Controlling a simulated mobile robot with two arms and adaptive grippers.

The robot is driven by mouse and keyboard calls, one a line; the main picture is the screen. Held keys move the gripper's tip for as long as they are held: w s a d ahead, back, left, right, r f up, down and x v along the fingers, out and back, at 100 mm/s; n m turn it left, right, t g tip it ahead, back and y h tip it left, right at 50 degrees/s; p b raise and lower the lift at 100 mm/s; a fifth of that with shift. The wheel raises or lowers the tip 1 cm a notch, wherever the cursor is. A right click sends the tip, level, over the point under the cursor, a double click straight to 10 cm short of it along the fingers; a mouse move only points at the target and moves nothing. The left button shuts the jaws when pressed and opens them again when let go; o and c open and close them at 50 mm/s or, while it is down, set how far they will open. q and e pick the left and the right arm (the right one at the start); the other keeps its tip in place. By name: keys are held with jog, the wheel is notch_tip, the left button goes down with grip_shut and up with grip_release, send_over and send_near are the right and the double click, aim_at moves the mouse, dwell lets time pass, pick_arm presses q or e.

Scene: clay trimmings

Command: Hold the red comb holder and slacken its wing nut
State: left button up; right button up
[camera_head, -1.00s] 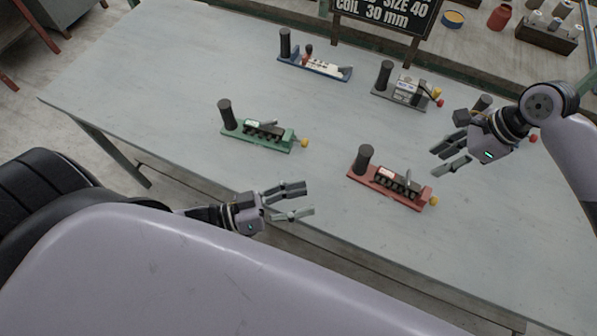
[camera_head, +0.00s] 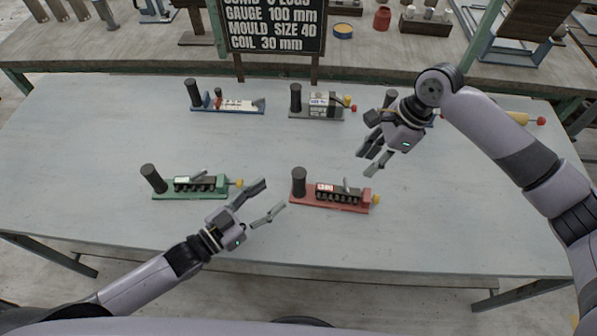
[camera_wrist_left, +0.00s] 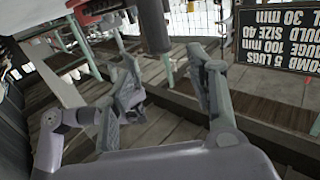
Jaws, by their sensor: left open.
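The red comb holder (camera_head: 326,208) lies at the front middle of the table. It has a black upright handle (camera_head: 299,182) at its left, a dark toothed block, a small grey upright piece (camera_head: 346,186) on top and a yellow knob (camera_head: 376,198) at its right end. I cannot tell which part is the wing nut. My left gripper (camera_head: 272,196) is open and empty, just left of the black handle and apart from it. In the left wrist view its fingers (camera_wrist_left: 165,88) are spread with nothing between them. My right gripper (camera_head: 366,163) is open, above and behind the holder's right end.
A green holder (camera_head: 190,195) lies left of my left gripper. Blue (camera_head: 238,108) and grey (camera_head: 318,116) holders lie farther back, and another is partly hidden behind my right gripper. A black sign (camera_head: 272,28) stands at the back. The table's front strip (camera_head: 330,245) is clear.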

aim_at(294, 178)
pick_arm(q)
jog(key=x, duration=1)
jog(key=shift+w+d, duration=0.2)
jog(key=shift+d, duration=0.05)
grip_shut()
dwell(0.4)
